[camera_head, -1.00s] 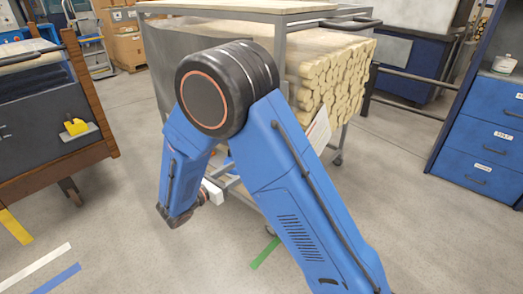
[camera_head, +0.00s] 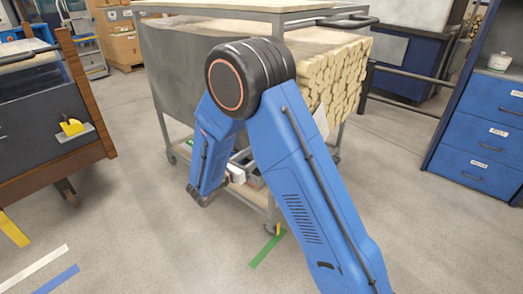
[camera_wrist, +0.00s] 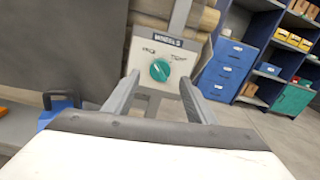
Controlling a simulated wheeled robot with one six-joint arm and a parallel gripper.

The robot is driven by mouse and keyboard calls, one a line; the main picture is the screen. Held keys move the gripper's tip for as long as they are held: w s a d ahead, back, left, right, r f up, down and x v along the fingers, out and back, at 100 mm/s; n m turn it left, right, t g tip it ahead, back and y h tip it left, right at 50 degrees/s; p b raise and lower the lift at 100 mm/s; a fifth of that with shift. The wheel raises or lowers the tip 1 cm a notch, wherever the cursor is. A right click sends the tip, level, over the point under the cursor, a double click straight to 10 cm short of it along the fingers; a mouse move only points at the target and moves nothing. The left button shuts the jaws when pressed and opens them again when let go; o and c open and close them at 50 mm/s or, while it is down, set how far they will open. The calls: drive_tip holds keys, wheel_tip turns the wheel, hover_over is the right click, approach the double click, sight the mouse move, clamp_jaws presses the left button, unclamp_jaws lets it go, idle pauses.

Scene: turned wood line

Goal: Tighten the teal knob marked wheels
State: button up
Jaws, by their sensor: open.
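The teal knob (camera_wrist: 160,70) sits on a pale panel (camera_wrist: 143,52) under a dark label reading "WHEELS" in the wrist view. Smaller words stand on the panel to either side above the knob; the right one looks like "TIGHT". My gripper (camera_wrist: 157,85) is open, its two fingers to the left and right of the knob in the picture. I cannot tell how far the fingertips are from it, and no contact shows. In the head view my arm reaches down beside the wheeled cart (camera_head: 282,18); the knob and the fingertips are hidden there.
The cart carries a stack of round wood pieces (camera_head: 335,75). Blue drawers (camera_head: 485,130) stand at the right, and a dark bench with a wooden edge (camera_head: 40,130) at the left. A blue object (camera_wrist: 60,107) is left of my gripper.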

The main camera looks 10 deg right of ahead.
drive_tip(key=shift+x, duration=2.45)
drive_tip(key=shift+c, duration=0.4)
drive_tip(key=c, duration=1)
